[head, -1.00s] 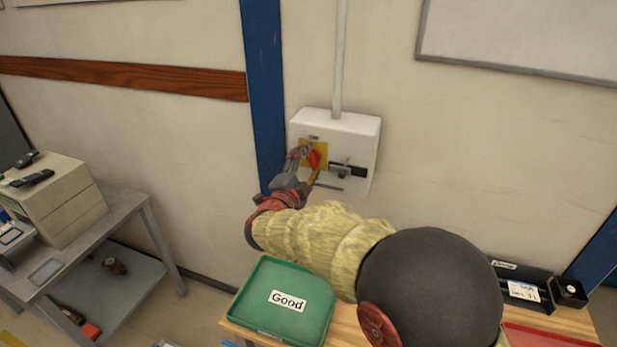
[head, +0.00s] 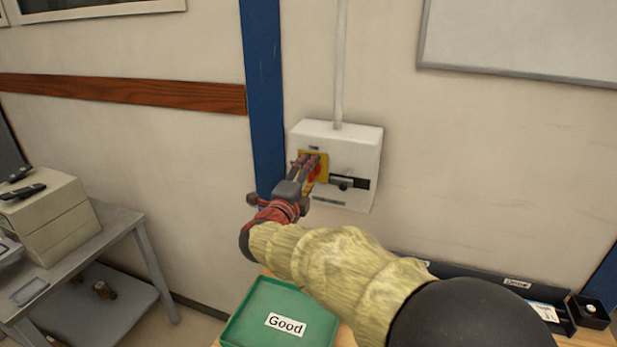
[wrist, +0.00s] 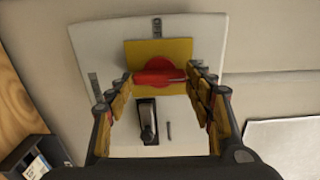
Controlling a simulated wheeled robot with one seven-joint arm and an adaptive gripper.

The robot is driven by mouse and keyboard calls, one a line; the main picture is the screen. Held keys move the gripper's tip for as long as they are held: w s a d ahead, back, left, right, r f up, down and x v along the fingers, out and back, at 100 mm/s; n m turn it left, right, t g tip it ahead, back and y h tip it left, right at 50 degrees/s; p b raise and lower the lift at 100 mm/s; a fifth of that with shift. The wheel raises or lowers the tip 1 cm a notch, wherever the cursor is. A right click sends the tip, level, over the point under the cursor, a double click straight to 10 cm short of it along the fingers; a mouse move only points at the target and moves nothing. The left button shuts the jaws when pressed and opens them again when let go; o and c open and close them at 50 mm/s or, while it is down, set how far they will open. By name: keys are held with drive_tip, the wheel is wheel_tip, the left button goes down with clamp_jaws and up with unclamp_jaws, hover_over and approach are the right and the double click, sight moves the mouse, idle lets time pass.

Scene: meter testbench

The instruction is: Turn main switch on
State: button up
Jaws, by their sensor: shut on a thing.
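The main switch is a red rotary knob (wrist: 160,76) on a yellow plate (wrist: 172,51), mounted on a white wall box (head: 345,136). In the head view the red knob (head: 314,172) is partly hidden by my gripper (head: 309,168). In the wrist view the knob's red bar lies across the picture between the two fingers of my gripper (wrist: 163,80). The fingers are shut on the knob at the two ends of its bar. A dark latch or lever (wrist: 148,122) sits on the box beside the yellow plate.
A green tray labelled "Good" (head: 262,325) lies below on the bench. A black holder (head: 590,311) stands at the right. A grey table (head: 118,233) with a beige box is at the left. A grey conduit (head: 340,70) rises from the wall box.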

drive_tip(key=shift+f, duration=0.1)
drive_tip(key=o, duration=1.2)
drive_tip(key=shift+c, duration=0.2)
drive_tip(key=v, duration=1.2)
